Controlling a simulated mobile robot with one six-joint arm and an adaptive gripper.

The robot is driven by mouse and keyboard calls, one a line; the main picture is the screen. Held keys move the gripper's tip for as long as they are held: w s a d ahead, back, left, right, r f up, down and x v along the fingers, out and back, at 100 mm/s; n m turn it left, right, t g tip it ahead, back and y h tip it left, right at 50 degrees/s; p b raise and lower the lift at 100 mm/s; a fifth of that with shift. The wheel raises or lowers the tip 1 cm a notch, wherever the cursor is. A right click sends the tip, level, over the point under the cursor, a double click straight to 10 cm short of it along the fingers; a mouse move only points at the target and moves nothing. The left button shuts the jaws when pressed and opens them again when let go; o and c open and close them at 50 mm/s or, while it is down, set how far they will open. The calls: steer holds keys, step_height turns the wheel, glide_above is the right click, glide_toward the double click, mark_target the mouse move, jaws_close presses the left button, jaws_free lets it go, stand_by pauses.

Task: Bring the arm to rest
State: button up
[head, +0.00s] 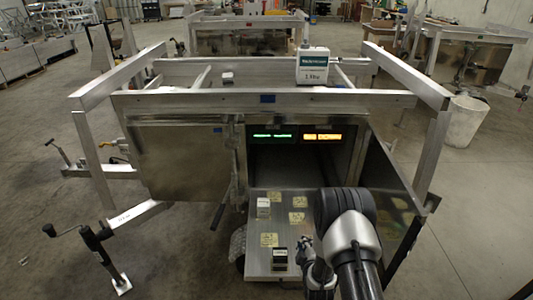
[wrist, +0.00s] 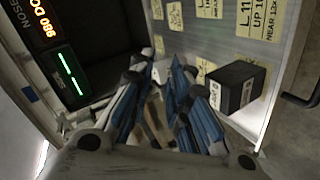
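My gripper (head: 318,272) is low over the lowered metal door (head: 262,236) of the trailer, right of a small dark box with a light top. My bent arm (head: 346,222) reaches in from the bottom right of the head view.
A white box (head: 263,207) and yellow labels (head: 269,240) lie on the door. Green (head: 272,136) and orange (head: 322,137) displays glow above the dark opening. A white-and-green unit (head: 313,65) stands on the trailer frame. A pale bin (head: 463,122) stands right; floor is clear around it.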

step_height(320, 180, up, 17)
steer(key=w+m+g, duration=0.2)
steer(key=m, duration=0.1)
steer(key=s+r+m+g, duration=0.1)
steer(key=s+r+m, duration=0.1)
steer(key=s+r, duration=0.3)
steer(key=s+r+m+g, duration=0.15)
steer(key=s+r, duration=0.25)
steer(key=r, duration=0.4)
steer(key=s+r+m+g, duration=0.2)
steer(key=s+r, duration=0.3)
steer(key=s, duration=1)
steer(key=s+r+m+g, duration=0.1)
steer(key=s+r+m, duration=0.3)
steer(key=s, duration=1.2)
steer(key=shift+r+m+g, duration=0.35)
